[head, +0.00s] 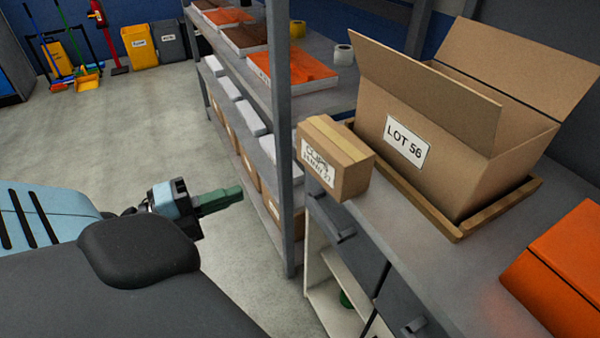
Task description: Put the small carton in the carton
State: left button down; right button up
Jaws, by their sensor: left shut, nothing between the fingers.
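The small carton (352,176) is a closed brown box with tape on top and a printed label on its front. It sits at the front left edge of the grey bench. The carton (467,170) is a larger brown box labelled LOT 56, with its flaps spread open. It stands on a wooden tray just right of and behind the small carton. My left gripper (238,194) has green fingers, shut and empty. It is in the air left of the small carton, clearly apart from it. My right gripper is not in view.
The wooden tray (461,236) has a raised rim. An orange box (566,262) lies at the bench's right. A grey post (279,120) of the shelving stands between my left gripper and the bench's back. Bare bench top (445,275) shows in front of the tray.

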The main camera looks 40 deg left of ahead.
pick_arm(q)
jog(key=shift+w, duration=0.1)
jog(key=p, duration=0.5)
send_near(315, 166)
jog(key=x, duration=0.5)
jog(key=shift+w, duration=0.1)
jog(key=shift+x, duration=0.85)
